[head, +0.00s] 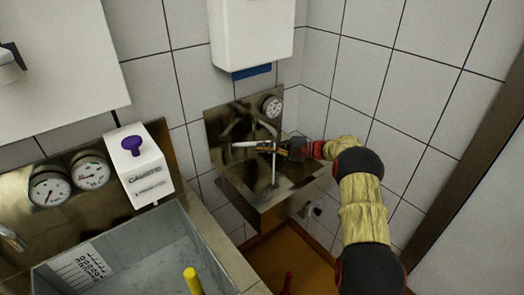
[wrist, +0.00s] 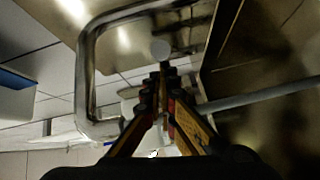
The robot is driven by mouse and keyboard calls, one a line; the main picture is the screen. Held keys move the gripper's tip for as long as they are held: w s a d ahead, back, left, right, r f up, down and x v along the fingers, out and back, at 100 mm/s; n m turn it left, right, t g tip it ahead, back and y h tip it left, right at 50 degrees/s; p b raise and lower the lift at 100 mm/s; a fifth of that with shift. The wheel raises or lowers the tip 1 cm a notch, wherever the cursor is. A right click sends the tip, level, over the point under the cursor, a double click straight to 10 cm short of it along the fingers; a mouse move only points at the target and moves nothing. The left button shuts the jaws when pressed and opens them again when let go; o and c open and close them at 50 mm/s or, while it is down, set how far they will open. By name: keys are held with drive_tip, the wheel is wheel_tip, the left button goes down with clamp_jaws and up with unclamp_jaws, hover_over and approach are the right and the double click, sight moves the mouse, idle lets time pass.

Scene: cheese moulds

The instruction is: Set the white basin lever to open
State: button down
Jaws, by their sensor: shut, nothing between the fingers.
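The steel wash basin (head: 245,190) is fixed to the tiled wall in the corner, with a steel back panel. A white lever (head: 245,144) points left, roughly level, in front of that panel. My gripper (head: 264,148) reaches in from the right above the basin; its fingers are shut and empty, with the tips near the lever's right end. I cannot tell whether they touch it. In the wrist view the shut fingertips (wrist: 160,78) are beside a bent chrome pipe (wrist: 88,75). A white piece, probably the lever, shows at the left, partly behind the fingers.
A white box marked CAUSTIC (head: 145,180) with a purple knob stands left, beside a grey tank (head: 205,240) and two dials. My arm fills the right side.

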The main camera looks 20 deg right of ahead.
drive_tip(key=shift+w+d+r, duration=0.1)
drive_tip(key=shift+w+d, duration=0.15)
drive_tip(key=shift+w, duration=0.45)
drive_tip(key=shift+w+d+f, duration=0.1)
drive_tip(key=shift+w+d, duration=0.15)
drive_tip(key=shift+w, duration=0.45)
drive_tip(key=shift+w+d+r, duration=0.1)
drive_tip(key=shift+w+d, duration=0.15)
drive_tip(key=shift+w, duration=0.45)
